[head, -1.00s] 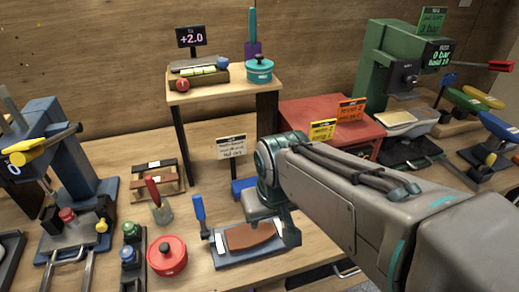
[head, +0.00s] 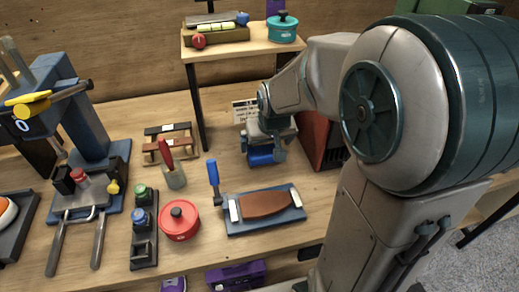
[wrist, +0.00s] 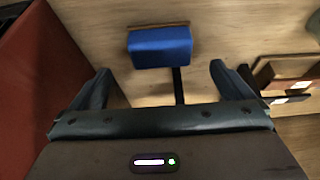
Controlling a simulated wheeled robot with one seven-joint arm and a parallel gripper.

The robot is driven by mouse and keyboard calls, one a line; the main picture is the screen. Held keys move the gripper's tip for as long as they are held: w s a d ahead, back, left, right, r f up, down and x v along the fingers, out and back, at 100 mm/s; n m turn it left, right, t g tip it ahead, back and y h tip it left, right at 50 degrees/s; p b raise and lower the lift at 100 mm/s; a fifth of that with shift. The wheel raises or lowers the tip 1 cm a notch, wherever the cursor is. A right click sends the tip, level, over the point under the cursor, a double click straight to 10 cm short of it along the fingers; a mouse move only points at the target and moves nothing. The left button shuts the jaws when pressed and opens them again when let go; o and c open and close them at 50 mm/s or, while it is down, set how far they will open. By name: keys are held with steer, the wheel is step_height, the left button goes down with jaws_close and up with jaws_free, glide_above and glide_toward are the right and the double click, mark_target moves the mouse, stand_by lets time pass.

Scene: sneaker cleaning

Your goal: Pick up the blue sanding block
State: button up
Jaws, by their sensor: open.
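The blue sanding block (head: 262,155) lies on the table beneath my gripper in the head view, partly hidden by it. In the wrist view the block (wrist: 160,47) is a plain blue box with a thin brown edge, beyond the fingertips and centred between them. My gripper (wrist: 161,80) has its two dark fingers spread wide on either side with nothing between them. In the head view my gripper (head: 265,150) points down at the block. I cannot tell how much height separates them.
A red-sided box (head: 318,140) stands close to the right of the block. A small sign (head: 245,112) on a dark post stands behind it. In front is a blue tray (head: 240,222) with a brown leather piece. A raised wooden shelf (head: 225,50) is behind.

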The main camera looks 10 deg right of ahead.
mark_target(263, 151)
steer(key=shift+w+x, duration=0.1)
steer(key=shift+x, duration=1.85)
steer(key=shift+w+x, duration=0.15)
steer(key=shift+x, duration=1.85)
steer(key=shift+r, duration=0.15)
steer(key=c, duration=0.9)
